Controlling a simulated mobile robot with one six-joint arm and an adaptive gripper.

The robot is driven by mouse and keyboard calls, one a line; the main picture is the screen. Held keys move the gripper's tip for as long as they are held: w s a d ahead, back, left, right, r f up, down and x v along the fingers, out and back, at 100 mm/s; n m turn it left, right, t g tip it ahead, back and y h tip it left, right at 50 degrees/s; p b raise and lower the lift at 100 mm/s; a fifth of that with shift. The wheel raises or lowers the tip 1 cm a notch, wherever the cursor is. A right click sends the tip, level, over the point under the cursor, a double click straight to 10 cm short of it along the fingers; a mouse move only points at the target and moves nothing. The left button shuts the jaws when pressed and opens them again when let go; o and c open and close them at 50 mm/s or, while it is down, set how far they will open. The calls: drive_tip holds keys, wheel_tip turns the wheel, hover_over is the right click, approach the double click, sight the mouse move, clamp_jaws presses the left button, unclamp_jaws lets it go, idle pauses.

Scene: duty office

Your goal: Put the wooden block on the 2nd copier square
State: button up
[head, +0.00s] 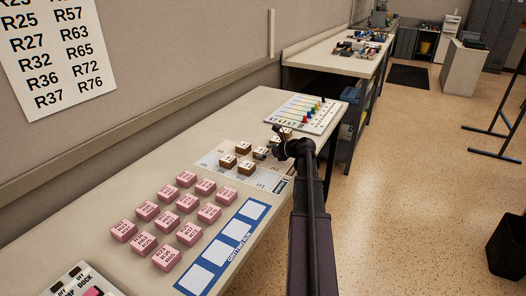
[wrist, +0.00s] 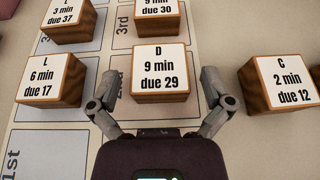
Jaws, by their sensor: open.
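Wooden blocks with white printed tops stand on a pale sheet of marked squares (head: 270,183). In the wrist view, the block marked D, 9 min, due 29 (wrist: 160,70) stands between the fingers of my open gripper (wrist: 162,98). It sits over a square whose label is partly hidden and seems to read 2nd. A block marked L, 6 min, due 17 (wrist: 48,80) is to the left, and one marked C, 2 min, due 12 (wrist: 277,82) is to the right. In the head view, my gripper (head: 278,138) is low at the sheet's far right side. Which square is the copier's is not readable.
Blocks marked L, 3 min, due 37 (wrist: 68,18) and 9 min, due 30 (wrist: 158,12) stand farther back. Several pink blocks (head: 165,258) and a blue-bordered strip (head: 228,244) lie nearer on the desk. A board with coloured pegs (head: 306,112) is beyond.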

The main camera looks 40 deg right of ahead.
drive_tip(key=p+v, duration=0.3)
drive_tip(key=v, duration=0.7)
drive_tip(key=shift+r+p, duration=0.1)
drive_tip(key=shift+p, duration=0.25)
drive_tip(key=shift+s+d+r, duration=0.1)
drive_tip(key=shift+s+d, duration=0.1)
drive_tip(key=shift+s, duration=0.3)
